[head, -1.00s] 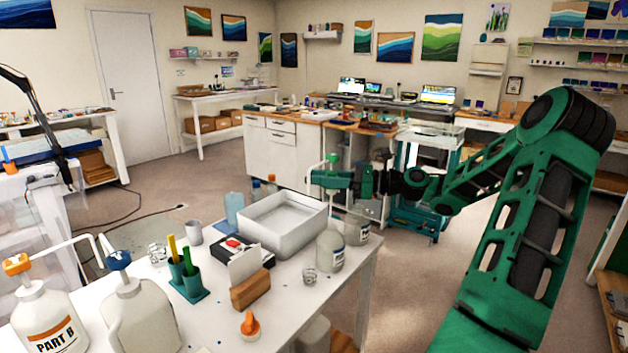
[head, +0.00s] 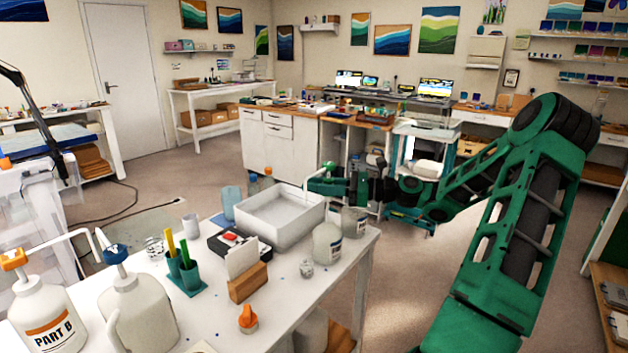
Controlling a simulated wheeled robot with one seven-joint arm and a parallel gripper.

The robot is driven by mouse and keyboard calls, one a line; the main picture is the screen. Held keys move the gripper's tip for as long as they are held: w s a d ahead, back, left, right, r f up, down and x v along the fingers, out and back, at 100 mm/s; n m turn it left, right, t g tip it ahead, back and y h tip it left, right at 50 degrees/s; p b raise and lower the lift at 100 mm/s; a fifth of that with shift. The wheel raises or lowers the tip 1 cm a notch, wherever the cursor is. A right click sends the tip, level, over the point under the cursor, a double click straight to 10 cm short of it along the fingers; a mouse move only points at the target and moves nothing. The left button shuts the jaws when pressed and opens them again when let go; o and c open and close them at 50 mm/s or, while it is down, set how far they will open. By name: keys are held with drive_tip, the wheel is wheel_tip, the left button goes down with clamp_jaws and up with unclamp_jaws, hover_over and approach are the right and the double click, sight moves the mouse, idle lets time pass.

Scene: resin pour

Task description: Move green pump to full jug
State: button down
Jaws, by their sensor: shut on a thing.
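My gripper (head: 316,184) is shut on the green pump (head: 329,167), whose light green head shows just above the fingers. The gripper hides part of the pump, and its lower tube is hard to make out. Two pale jugs without pump heads stand below at the table's right end. The front jug (head: 327,244) is closer to me, and the other jug (head: 356,223) is just behind it to the right. The pump is held above the jugs, apart from the front one. I cannot tell from here which jug is full.
A white table (head: 205,330) carries a grey-white tray (head: 270,228) left of the jugs. A Part B jug (head: 45,318) with orange pump and a jug (head: 140,312) with blue pump (head: 116,254) stand front left. An orange cap (head: 248,320) and a wooden card holder (head: 249,283) are near the front.

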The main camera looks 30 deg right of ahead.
drive_tip(key=shift+f, duration=2.85)
drive_tip(key=shift+s+r, duration=0.25)
drive_tip(key=shift+f, duration=1.55)
drive_tip(key=c, duration=1.4)
unclamp_jaws()
